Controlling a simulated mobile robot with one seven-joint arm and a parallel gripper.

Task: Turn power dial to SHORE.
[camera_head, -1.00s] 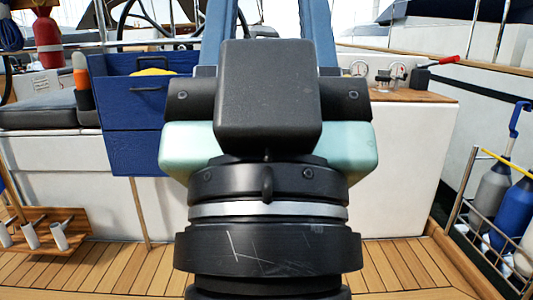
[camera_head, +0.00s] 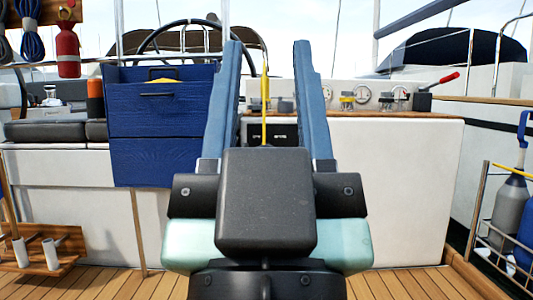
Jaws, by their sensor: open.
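My gripper (camera_head: 267,46) is open and empty. Its two blue fingers point up in the picture, with a wide gap between them. Through the gap I see a small black panel (camera_head: 270,133) on the front of the white console, with small light details too small to read. No dial marked SHORE can be made out, and I cannot tell which part is the power dial. Round gauges (camera_head: 361,93) stand on the console top to the right of the fingers. My gripper's body and fingers hide part of the console front.
A blue box (camera_head: 155,115) stands left of the fingers. A red-handled lever (camera_head: 447,79) is on the console's right end. A thin yellow upright (camera_head: 264,105) shows between the fingers, before the steering wheel (camera_head: 160,35). A bottle rack (camera_head: 490,225) stands at right; teak deck (camera_head: 410,285) below.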

